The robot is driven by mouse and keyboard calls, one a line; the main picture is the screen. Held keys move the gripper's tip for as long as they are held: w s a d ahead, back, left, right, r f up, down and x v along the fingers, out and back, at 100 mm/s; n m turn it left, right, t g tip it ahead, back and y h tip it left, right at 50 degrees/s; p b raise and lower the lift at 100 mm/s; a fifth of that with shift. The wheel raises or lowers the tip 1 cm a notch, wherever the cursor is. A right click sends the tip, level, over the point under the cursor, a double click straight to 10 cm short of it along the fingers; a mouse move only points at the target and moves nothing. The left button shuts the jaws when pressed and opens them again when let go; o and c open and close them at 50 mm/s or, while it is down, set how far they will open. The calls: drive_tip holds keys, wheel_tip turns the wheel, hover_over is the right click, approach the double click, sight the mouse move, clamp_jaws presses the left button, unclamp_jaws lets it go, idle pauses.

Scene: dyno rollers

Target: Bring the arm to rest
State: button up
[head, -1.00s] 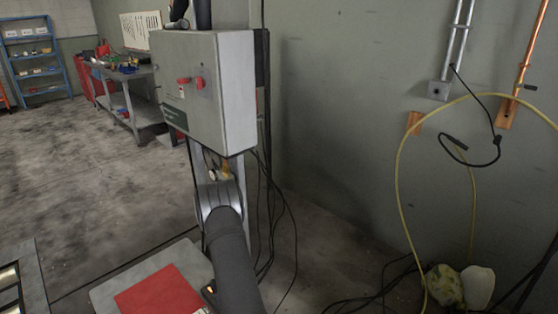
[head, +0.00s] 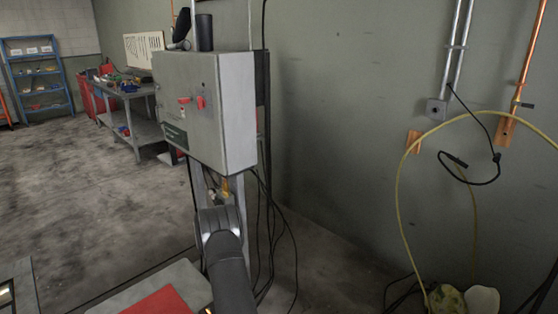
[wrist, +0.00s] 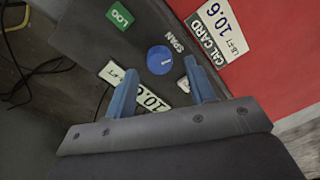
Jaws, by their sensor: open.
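My gripper (wrist: 160,68) is open in the wrist view, its two blue fingers spread above a dark instrument panel (wrist: 85,25). A blue knob (wrist: 160,60) marked SPAN appears between and just beyond the fingertips; I cannot tell the gap to it. Nothing is seen held. In the head view my dark arm rises at the bottom centre in front of the grey control box; the gripper itself is not seen there.
The panel has a green LOG button (wrist: 119,17) and a white CAL CARD (wrist: 217,30) beside it on red. The grey control box (head: 195,110) stands close to my arm. Cables and a yellow hose (head: 400,200) hang at the right. Open floor (head: 80,190) lies left.

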wheel_tip(320, 180, up, 15)
wheel_tip(320, 180, down, 17)
drive_tip(key=shift+s+f, duration=0.1)
drive_tip(key=shift+f, duration=0.05)
drive_tip(key=shift+r+n, duration=0.2)
drive_tip(key=shift+n, duration=0.8)
wheel_tip(320, 180, up, 31)
drive_tip(key=n, duration=0.3)
drive_tip(key=shift+a, duration=0.1)
